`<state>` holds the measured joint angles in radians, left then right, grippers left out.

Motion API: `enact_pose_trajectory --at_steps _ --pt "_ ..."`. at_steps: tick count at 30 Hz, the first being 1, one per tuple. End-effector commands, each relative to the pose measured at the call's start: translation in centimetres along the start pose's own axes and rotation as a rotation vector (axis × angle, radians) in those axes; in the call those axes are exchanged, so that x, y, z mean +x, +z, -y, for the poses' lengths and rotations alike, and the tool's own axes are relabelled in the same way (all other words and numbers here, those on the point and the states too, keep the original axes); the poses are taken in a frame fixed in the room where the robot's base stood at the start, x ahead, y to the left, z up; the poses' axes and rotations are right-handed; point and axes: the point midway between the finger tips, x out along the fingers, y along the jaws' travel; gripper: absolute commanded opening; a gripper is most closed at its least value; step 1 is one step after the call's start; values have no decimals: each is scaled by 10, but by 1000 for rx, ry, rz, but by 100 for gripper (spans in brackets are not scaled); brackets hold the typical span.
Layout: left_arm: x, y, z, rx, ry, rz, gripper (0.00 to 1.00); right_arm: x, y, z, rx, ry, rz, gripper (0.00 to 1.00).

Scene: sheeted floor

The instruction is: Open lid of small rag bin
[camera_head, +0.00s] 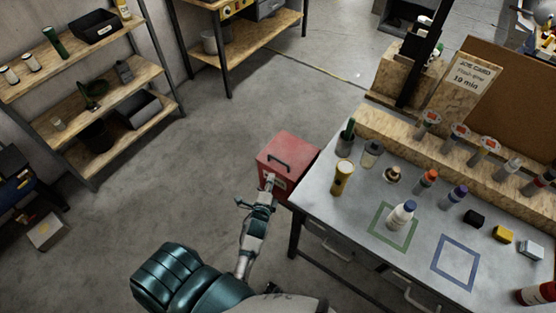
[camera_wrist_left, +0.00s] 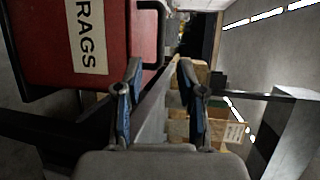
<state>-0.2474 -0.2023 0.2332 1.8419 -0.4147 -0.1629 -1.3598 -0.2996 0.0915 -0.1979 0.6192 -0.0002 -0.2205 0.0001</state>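The small rag bin (camera_head: 284,150) is a red box with a black handle (camera_head: 279,162) on its lid, beside the left end of the workbench. The lid looks closed. In the left wrist view, turned sideways, the bin (camera_wrist_left: 40,45) fills the upper left, with a white RAGS label (camera_wrist_left: 87,35) and the black handle (camera_wrist_left: 160,32) at its right side. My left gripper (camera_head: 270,180) is at the bin's front, just below the handle in the head view. Its two fingers (camera_wrist_left: 160,75) are apart with nothing between them. My right gripper is out of view.
The grey workbench (camera_head: 345,205) with bottles and cans stands right of the bin; a yellow flashlight-like can (camera_head: 342,178) is near its edge. Wooden shelves (camera_head: 85,70) stand at left. The floor (camera_head: 185,165) left of the bin is clear.

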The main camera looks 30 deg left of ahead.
Motion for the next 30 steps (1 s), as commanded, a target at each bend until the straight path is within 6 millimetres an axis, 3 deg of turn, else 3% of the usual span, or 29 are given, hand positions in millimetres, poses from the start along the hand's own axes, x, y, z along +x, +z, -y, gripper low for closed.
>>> enact_pose_trajectory --at_steps 7,15,23,29,30 --pt "61 -6 3 1 -3 0 39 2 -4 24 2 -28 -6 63" --pt "111 -5 1 1 -1 0 39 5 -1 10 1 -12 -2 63" --pt "128 -1 0 -4 1 -1 39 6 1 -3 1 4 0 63" --pt "127 -2 0 -2 0 0 39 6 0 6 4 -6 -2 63" --pt "127 -3 1 -1 0 0 34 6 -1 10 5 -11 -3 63"
